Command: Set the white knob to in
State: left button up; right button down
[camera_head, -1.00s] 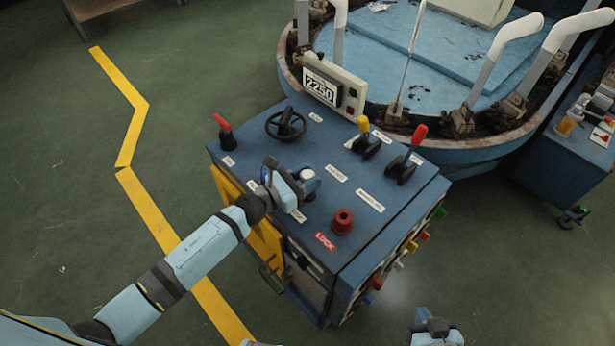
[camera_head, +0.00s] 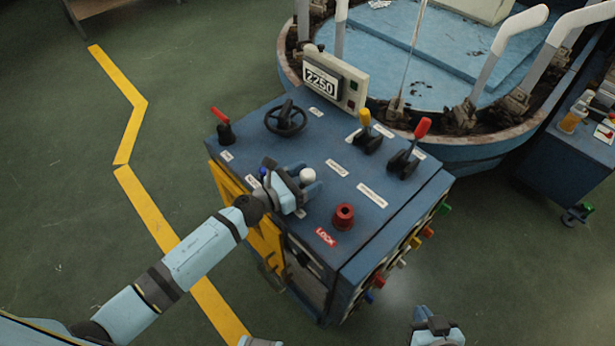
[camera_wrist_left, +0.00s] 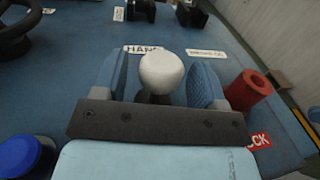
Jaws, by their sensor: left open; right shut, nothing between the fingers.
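The white knob (camera_head: 307,175) stands on the top of the blue control cabinet (camera_head: 330,205), near its front left. In the left wrist view the white knob (camera_wrist_left: 161,72) is a round ball on a dark stem, upright between the two blue-padded fingers. My left gripper (camera_head: 303,180) is open, with a finger on each side of the knob; a small gap shows on both sides. My right gripper (camera_head: 436,330) is at the bottom edge of the head view, away from the cabinet; its fingers are hard to make out.
A red knob (camera_head: 343,216) by the LOCK label stands right of my left gripper. A blue knob (camera_wrist_left: 22,157) is close on the left in the wrist view. A handwheel (camera_head: 286,119), a red-handled lever (camera_head: 224,125), a yellow lever (camera_head: 366,130) and another red lever (camera_head: 411,147) stand farther back.

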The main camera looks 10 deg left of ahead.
pick_arm(q)
jog(key=b+v, duration=0.2)
jog(key=v, duration=1.1)
jog(key=shift+s+a, duration=0.2)
jog(key=s+d+f+m+g+y, duration=0.1)
jog(key=s+f+m+y, duration=0.5)
jog(key=m, duration=0.9)
jog(key=s+d+f+m+g+y, duration=0.3)
jog(key=s+m, duration=0.5)
jog(key=m, duration=0.7)
notch_tip(320, 180, up, 12)
jog(key=a+t+p, duration=0.1)
jog(key=a+p, duration=0.1)
jog(key=p, duration=1.2)
jog(key=shift+s+t, duration=0.35)
jog(key=shift+t, duration=0.05)
jog(key=shift+a+f, duration=0.1)
jog(key=shift+a, duration=0.05)
